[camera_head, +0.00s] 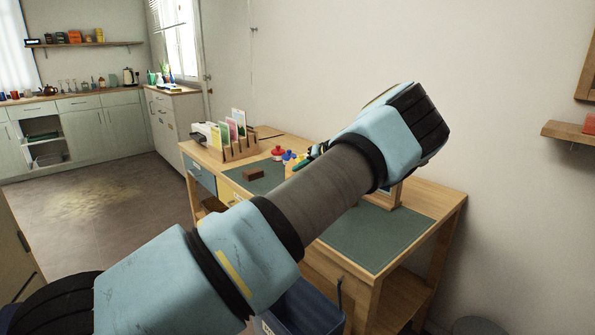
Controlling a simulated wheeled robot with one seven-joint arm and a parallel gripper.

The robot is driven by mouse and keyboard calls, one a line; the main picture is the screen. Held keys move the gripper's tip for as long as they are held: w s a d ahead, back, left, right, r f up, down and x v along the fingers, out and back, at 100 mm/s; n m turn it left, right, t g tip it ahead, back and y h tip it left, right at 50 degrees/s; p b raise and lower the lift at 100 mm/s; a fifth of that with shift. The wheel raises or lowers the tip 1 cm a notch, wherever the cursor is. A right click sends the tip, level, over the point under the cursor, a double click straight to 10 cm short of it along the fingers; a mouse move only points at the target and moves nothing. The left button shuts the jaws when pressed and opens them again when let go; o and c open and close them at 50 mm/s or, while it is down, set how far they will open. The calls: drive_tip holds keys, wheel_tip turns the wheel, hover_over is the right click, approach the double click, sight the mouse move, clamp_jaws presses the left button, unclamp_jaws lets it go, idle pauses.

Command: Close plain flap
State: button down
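I cannot make out a plain flap for certain. The wooden desk (447,203) stands in the middle, with green mats on its top. A blue-grey front (199,176) and a yellow front (232,194) show under its left end. A wooden piece (396,197) on the desk is mostly hidden behind my arm. My arm crosses the view from lower left to upper right and hides much of the desk's middle and front. My gripper cannot be made out.
A card rack (240,150), a brown block (254,174) and small colored pieces (278,153) are on the desk. A blue bin (305,309) is below its front. A wall shelf (568,132) is at right. Open floor (110,205) lies left.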

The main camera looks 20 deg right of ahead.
drive_tip(key=shift+d+f+m+y+b, duration=0.5)
drive_tip(key=shift+m+y+b, duration=0.3)
drive_tip(key=shift+y, duration=0.3)
drive_tip(key=shift+f+m+t+y+b, duration=0.15)
drive_tip(key=shift+m+t+y+b, duration=0.15)
drive_tip(key=shift+y+b, duration=0.2)
drive_tip(key=c, duration=1.1)
unclamp_jaws()
drive_tip(key=shift+o, duration=0.2)
drive_tip(key=shift+d, duration=0.1)
